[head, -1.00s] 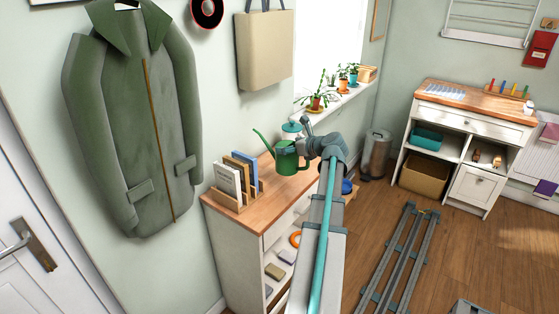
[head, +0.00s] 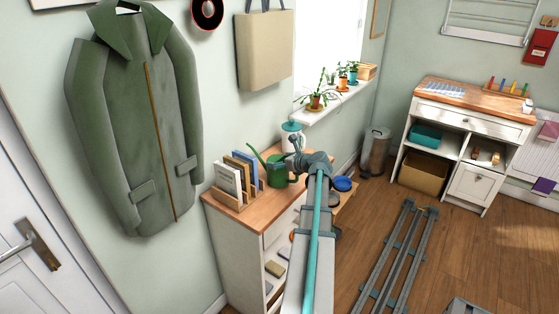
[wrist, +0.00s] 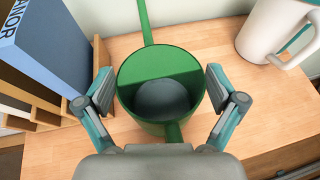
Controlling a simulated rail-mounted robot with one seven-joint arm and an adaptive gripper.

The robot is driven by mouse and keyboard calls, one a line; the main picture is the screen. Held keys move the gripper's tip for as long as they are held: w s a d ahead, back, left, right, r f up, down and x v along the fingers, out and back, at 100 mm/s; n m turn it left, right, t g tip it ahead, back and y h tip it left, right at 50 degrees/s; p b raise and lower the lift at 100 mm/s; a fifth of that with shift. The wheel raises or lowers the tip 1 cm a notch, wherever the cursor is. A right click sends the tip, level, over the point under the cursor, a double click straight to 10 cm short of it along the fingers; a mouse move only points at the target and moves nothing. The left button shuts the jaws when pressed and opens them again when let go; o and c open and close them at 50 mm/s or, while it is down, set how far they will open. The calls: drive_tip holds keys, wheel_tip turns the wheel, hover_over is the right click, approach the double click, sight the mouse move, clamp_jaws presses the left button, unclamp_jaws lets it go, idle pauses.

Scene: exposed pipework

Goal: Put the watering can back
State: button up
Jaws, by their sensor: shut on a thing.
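The green watering can (head: 275,170) is at the cabinet's wooden top, with its spout pointing up and left. It looks upright. I cannot tell whether its base touches the wood. My gripper (head: 297,160) is at the can's right side in the head view. In the wrist view my gripper (wrist: 160,88) has one finger on each side of the can (wrist: 160,65), shut on it. The can's open top and dark inside face the wrist camera. Its handle runs below, partly hidden by my gripper's palm.
A wooden rack of books (head: 238,180) stands close left of the can. A white jug with a teal lid (head: 291,138) stands behind it; the jug (wrist: 280,30) is at upper right in the wrist view. Bare wooden top (wrist: 265,105) shows on the right.

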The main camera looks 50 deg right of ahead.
drive_tip(key=o, duration=1.5)
drive_tip(key=shift+f, duration=0.1)
drive_tip(key=shift+c, duration=0.2)
drive_tip(key=b+v, duration=0.2)
drive_tip(key=v, duration=1)
